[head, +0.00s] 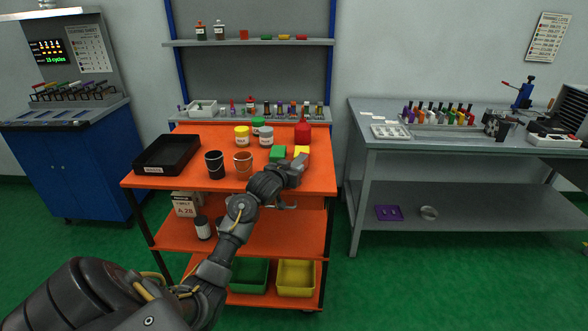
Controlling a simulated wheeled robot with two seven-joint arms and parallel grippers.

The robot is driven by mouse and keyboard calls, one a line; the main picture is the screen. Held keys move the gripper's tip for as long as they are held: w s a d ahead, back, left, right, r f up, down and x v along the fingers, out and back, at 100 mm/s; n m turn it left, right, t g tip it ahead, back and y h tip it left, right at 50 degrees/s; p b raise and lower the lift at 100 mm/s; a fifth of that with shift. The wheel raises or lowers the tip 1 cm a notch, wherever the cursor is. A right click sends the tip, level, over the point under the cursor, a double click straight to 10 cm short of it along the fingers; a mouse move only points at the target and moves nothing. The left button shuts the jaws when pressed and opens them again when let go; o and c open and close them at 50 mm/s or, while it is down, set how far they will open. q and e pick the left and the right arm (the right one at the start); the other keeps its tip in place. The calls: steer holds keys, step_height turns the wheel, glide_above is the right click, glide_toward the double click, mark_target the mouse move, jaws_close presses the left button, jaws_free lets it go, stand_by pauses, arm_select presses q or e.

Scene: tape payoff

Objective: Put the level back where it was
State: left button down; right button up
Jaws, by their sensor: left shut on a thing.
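My left gripper (298,172) is over the right part of the orange cart top, pointing away from me. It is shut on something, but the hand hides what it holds. I cannot tell whether the two touch, or whether this is the level. I cannot make out a level for certain anywhere. My right gripper is not in view.
The orange cart (195,190) holds a black tray (166,155), a black bucket (214,166), an orange bucket (243,167), several jars and a red bottle (302,130). A grey workbench (420,150) stands to the right, a blue cabinet (85,170) to the left.

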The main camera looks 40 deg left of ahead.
arm_select(q)
steer(key=shift+f, duration=0.45)
steer(key=c, duration=1)
jaws_free()
steer(key=shift+o, duration=0.2)
steer(key=v, duration=1)
steer(key=shift+s, duration=0.35)
steer(key=shift+d, duration=0.15)
